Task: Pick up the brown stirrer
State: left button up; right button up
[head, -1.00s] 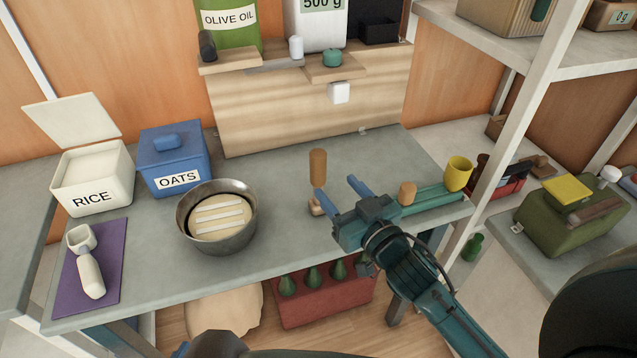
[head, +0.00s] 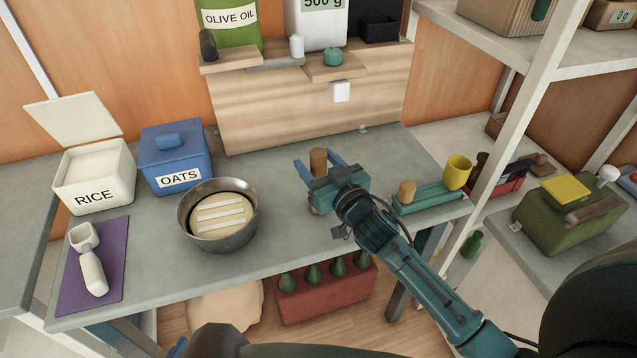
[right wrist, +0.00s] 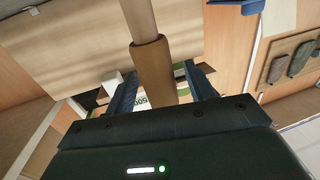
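The brown stirrer (head: 318,158) stands upright at the middle right of the grey table, its lower part hidden by my right gripper. My right gripper (head: 317,171) is open, with its blue fingers on either side of the stirrer. In the right wrist view, the stirrer's brown handle (right wrist: 153,68) lies between the two fingers (right wrist: 161,84), and gaps show on both sides. A paler shaft continues from the handle.
A metal pan (head: 250,225) stands to the left. A teal tray (head: 432,203) with a yellow cup (head: 457,172) lies to the right. A wooden riser (head: 300,100) stands behind, and a white shelf post (head: 515,120) rises at the right.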

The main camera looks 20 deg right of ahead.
grip_shut()
dwell(0.3)
jog(key=shift+r, duration=0.1)
